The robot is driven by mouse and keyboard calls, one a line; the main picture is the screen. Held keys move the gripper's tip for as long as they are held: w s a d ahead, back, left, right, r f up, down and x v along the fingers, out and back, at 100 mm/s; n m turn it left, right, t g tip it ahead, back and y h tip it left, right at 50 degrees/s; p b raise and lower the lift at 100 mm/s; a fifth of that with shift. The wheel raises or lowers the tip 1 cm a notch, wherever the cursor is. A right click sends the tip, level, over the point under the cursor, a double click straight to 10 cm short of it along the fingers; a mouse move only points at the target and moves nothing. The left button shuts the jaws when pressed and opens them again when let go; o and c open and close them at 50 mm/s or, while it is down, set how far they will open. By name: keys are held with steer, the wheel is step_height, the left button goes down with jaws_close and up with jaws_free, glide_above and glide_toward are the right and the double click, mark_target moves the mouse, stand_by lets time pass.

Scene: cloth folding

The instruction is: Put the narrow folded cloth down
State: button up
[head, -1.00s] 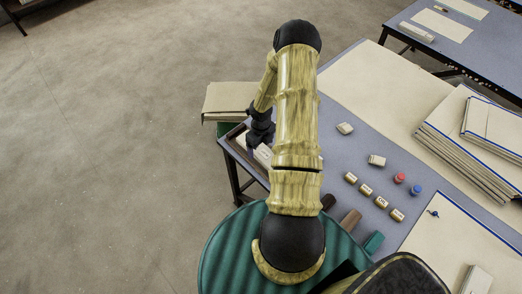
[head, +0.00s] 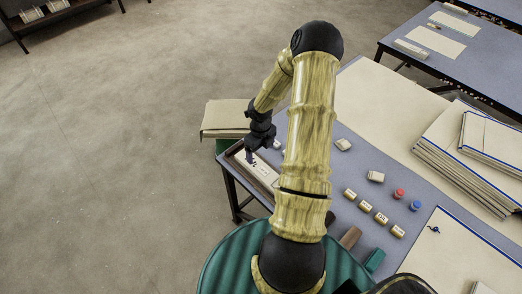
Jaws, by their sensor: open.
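A pale narrow strip with dark marks, which looks like the narrow folded cloth (head: 263,173), lies in a shallow brown tray (head: 249,180) at the left corner of the blue-grey table. My gripper (head: 251,157) is dark and points down over the far end of the tray. It is open, with its fingertips at or just above the strip; I cannot tell whether they touch it. My arm hides part of the table to the right of the tray.
A stack of beige cloth (head: 226,118) stands just beyond the tray. Small pale blocks, several labelled cylinders (head: 366,205), a red pot (head: 398,193) and a blue pot (head: 415,206) stand to the right. Stacked boards (head: 452,150) lie farther right.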

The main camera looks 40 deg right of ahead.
steer(key=s+a+r+n+t, duration=0.1)
steer(key=s+a+r+n, duration=0.4)
steer(key=a+r+n, duration=0.6)
steer(key=s+a+r+n+t, duration=0.1)
steer(key=s+a+r+n, duration=0.4)
steer(key=n, duration=1.8)
steer(key=a+r, duration=0.5)
steer(key=r, duration=0.2)
steer(key=shift+s+a+r+t, duration=0.15)
steer(key=shift+a+t, duration=0.15)
steer(key=shift+a, duration=0.1)
steer(key=shift+c, duration=0.3)
